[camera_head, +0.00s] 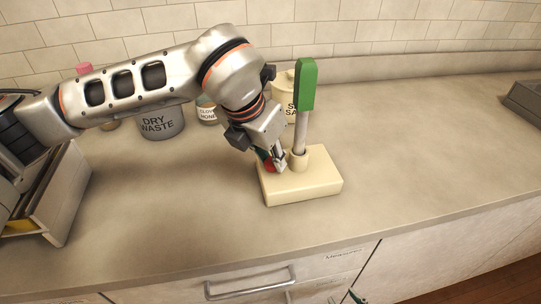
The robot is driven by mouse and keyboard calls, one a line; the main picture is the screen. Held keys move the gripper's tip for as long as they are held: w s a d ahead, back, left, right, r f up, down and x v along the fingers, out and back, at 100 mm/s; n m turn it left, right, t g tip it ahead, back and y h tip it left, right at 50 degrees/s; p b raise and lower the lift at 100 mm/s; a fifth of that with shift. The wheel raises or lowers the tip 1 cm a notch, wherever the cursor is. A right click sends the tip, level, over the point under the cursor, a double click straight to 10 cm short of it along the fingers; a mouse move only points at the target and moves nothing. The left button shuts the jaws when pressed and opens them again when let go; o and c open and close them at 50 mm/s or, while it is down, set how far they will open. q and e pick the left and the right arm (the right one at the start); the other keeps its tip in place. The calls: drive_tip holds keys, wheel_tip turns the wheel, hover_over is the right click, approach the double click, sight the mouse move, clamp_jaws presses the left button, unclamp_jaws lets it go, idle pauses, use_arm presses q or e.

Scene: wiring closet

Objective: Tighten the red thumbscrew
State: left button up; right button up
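The red thumbscrew (268,164) shows as a small patch of red on the left part of a cream block (303,188). My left gripper (275,163) comes down over it from above, with its fingertips at the thumbscrew. The fingers and wrist hide most of the thumbscrew, so I cannot tell whether they are closed on it. A grey post with a green top (307,85) stands upright in a cream collar on the same block, just right of the gripper. My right gripper is not clearly in view.
Behind my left arm stand a grey "DRY WASTE" container (160,122), a small labelled jar (207,111) and a cream labelled canister (283,92). An open-topped box (58,197) is at the left. The counter right of the block is clear. A drawer handle (250,284) is below the front edge.

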use_arm(q)
drive_tip(key=shift+a+m, duration=0.1)
drive_tip(key=shift+m, duration=0.3)
drive_tip(key=m+g+h, duration=0.1)
drive_tip(key=m, duration=0.2)
drive_tip(key=shift+w, duration=0.1)
drive_tip(key=shift+m+g+h, duration=0.3)
drive_tip(key=shift+m+g, duration=0.4)
drive_tip(key=shift+m, duration=1.1)
drive_tip(key=o, duration=1.1)
drive_tip(key=shift+r, duration=0.1)
drive_tip(key=v, duration=1.2)
